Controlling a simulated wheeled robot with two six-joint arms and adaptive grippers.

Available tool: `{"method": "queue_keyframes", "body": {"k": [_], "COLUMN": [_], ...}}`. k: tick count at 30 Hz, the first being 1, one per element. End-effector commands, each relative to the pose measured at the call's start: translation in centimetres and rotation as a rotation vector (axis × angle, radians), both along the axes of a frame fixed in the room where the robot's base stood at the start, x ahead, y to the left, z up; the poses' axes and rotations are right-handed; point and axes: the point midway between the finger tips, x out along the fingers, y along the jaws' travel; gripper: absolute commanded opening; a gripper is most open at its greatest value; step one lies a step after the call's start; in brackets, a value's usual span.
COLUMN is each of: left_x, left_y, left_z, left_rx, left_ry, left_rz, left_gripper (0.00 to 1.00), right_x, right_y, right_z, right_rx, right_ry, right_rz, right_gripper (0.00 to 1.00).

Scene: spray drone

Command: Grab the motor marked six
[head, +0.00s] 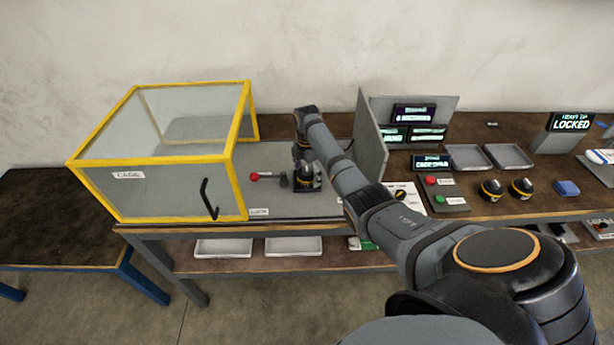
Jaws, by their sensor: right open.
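My right arm reaches in from the lower right, and its open gripper (303,168) points down at the bench beside the yellow-framed cage. A dark motor-like part (307,183) on a small base is right under the gripper. I cannot tell whether the fingers touch it. Two black motors with yellow bands, one on the left (491,188) and one on the right (521,187), stand on the right part of the bench. No number is legible on any motor. My left gripper is not in view.
The clear cage (240,130) with a black handle stands left of my gripper. A red-knobbed lever (255,176) is close by on its left. A grey upright panel (370,140) stands to the right. Two empty trays (468,157) (508,156) and a blue block (567,188) lie farther right.

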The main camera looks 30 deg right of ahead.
Motion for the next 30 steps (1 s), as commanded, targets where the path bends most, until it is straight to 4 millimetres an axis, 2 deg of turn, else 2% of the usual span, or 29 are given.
{"method": "queue_keyframes", "body": {"k": [3, 6, 16, 24, 30], "left_x": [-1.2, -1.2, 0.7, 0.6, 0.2], "left_y": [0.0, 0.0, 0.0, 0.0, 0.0], "left_z": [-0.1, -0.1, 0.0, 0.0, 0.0], "left_rx": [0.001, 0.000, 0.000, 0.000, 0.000], "left_ry": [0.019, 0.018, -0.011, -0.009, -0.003], "left_rz": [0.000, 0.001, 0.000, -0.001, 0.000], "left_gripper": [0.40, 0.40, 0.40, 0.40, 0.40], "right_x": [0.0, 0.0, 0.0, 0.0, 0.1], "right_y": [0.0, 0.0, 0.0, 0.0, 0.0], "right_z": [-0.1, -0.1, 0.0, -0.1, 0.1], "right_rx": [0.000, 0.000, 0.000, 0.000, -0.001], "right_ry": [-0.001, -0.001, 0.000, 0.000, -0.002], "right_rz": [0.000, 0.000, 0.000, 0.000, 0.000], "right_gripper": [0.91, 0.88, 0.44, 0.08, 0.08]}}
